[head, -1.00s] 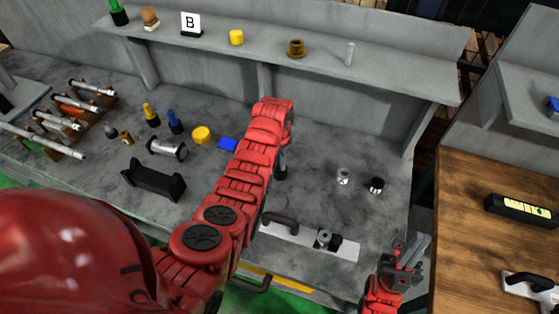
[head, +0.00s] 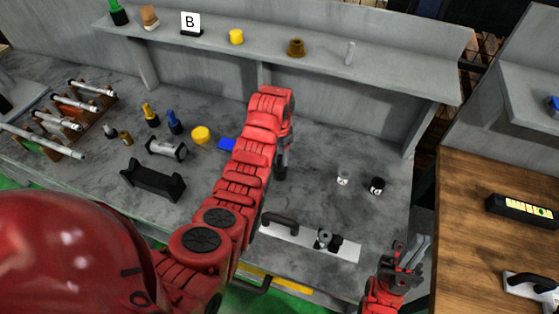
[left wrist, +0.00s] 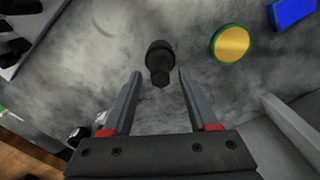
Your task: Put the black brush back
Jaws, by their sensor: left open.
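The black brush (left wrist: 158,58) shows in the left wrist view as a dark, round-bodied piece on the grey bench. It lies between and just beyond the fingertips of my left gripper (left wrist: 159,74), which is open, with a finger on either side and no visible contact. In the head view a dark piece (head: 281,173), seemingly the brush, stands under my left gripper (head: 284,148), partly hidden by my arm. My right gripper (head: 411,255) is low at the right, by the bench's front corner, away from the brush; its finger gap is unclear.
A yellow brush (head: 151,115) and a blue brush (head: 174,122) stand on the bench at the left. A yellow puck (head: 201,135) and a blue block (head: 227,145) are left of my gripper. A white plate with black handle (head: 340,248) lies in front. A shelf (head: 330,48) runs behind.

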